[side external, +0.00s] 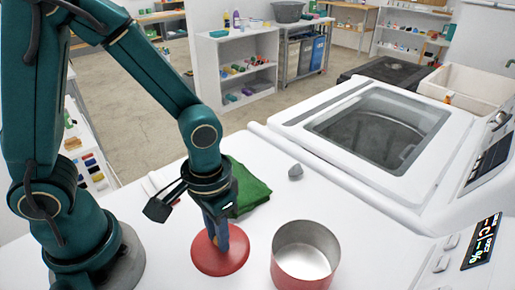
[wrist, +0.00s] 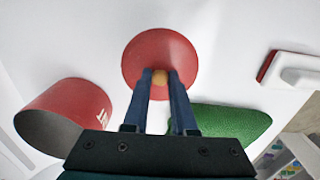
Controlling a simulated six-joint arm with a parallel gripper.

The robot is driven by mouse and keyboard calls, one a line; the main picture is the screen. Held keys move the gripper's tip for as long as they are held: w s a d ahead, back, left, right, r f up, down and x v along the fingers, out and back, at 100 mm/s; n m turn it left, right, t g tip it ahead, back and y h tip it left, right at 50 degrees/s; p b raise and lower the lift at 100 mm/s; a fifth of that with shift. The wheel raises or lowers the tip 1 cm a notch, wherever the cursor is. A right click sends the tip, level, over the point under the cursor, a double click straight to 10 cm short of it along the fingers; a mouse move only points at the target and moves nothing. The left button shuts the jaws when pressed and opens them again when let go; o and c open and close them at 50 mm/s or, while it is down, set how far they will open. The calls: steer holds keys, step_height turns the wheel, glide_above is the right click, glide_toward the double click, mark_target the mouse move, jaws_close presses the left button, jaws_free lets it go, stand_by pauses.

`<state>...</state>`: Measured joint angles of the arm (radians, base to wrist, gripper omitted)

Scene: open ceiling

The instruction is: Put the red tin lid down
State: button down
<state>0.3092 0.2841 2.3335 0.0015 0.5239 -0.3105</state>
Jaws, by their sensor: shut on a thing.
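The red tin lid (side external: 207,262) is a flat round disc with a tan knob at its middle. It lies level at the white top, left of the open red tin (side external: 290,270); I cannot tell whether it touches the surface. My gripper (side external: 219,240) points down over the lid. In the wrist view, the blue fingers of my gripper (wrist: 160,76) are shut on the knob, with the lid (wrist: 160,48) spread beyond them. The tin (wrist: 62,112) also shows in the wrist view, apart from the lid.
A folded green cloth (side external: 252,188) lies just behind my gripper. A white block with a red edge (wrist: 292,71) lies to the right in the wrist view. A white washing machine (side external: 290,125) stands behind right.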

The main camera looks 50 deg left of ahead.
steer(key=shift+f, duration=0.15)
steer(key=c, duration=0.7)
jaws_free()
step_height(320, 180, up, 12)
steer(key=a+t, duration=0.1)
steer(key=a, duration=0.1)
steer(key=s+a+r+t, duration=0.1)
steer(key=t, duration=0.1)
steer(key=s+a+r+t, duration=0.1)
steer(key=a+t, duration=0.1)
steer(key=shift+s+a+r, duration=0.1)
steer(key=shift+a+r, duration=0.05)
steer(key=shift+a, duration=0.2)
steer(key=o, duration=0.5)
steer(key=shift+a+t, duration=0.15)
steer(key=shift+t, duration=0.15)
